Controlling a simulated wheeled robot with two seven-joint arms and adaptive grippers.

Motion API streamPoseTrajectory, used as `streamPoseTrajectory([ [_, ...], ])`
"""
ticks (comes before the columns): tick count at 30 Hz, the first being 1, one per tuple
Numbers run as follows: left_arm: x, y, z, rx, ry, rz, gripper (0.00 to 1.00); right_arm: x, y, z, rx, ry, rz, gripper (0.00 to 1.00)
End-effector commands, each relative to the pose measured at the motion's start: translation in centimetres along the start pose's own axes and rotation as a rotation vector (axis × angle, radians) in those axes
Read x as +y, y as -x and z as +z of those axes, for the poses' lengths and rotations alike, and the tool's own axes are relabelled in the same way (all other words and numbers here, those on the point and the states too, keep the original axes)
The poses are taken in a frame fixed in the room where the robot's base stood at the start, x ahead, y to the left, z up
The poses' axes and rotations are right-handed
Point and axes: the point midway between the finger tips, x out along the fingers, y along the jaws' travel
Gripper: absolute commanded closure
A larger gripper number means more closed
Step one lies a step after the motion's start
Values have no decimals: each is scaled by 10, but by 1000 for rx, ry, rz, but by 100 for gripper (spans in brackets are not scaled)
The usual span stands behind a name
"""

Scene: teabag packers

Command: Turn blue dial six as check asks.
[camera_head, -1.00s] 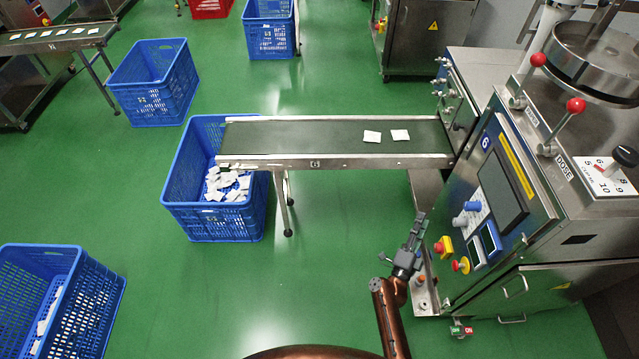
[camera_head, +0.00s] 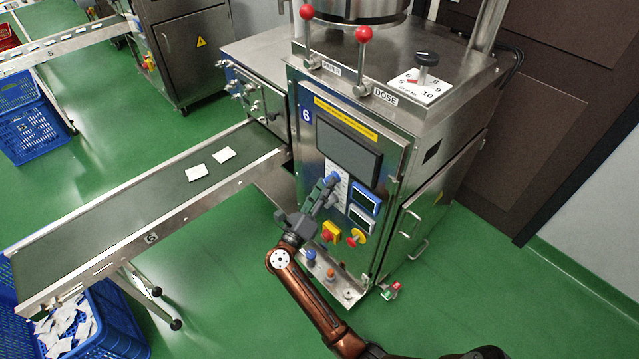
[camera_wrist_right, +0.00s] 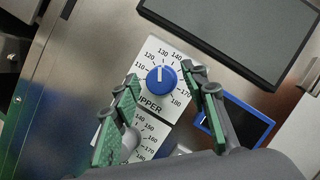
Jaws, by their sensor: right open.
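The blue dial (camera_wrist_right: 161,79) of machine six sits on a white scale plate marked "UPPER" in the right wrist view. Its white pointer line points up, close to the 130 mark. In the head view the dial (camera_head: 334,177) is small and partly behind my gripper. My right gripper (camera_wrist_right: 160,88) is open, with its two green-padded fingers to the left and right of the dial; I cannot tell whether they touch it. In the head view this gripper (camera_head: 324,190) is at the panel of machine six (camera_head: 306,115). My left gripper is not in view.
A second, pale dial (camera_wrist_right: 130,142) lies below, partly behind the left finger. A dark screen (camera_head: 348,150) is above the dial, and a blue-framed display (camera_head: 366,197) to its right. Red and yellow knobs (camera_head: 356,237) are below. The conveyor (camera_head: 120,222) stands to the left.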

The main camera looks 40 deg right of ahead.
Motion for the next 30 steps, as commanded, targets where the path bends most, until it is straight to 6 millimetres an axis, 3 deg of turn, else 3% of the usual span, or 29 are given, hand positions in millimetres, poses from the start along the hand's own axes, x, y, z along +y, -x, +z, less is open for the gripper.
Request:
streamPoseTrajectory([
  [5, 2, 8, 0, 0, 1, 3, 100, 0, -13, 0, -2, 2, 0, 60],
  [13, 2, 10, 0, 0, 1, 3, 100, 0, -15, 0, -1, 2, 0, 60],
  [30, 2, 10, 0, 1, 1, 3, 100, 0, -14, 0, -1, 3, 1, 98],
])
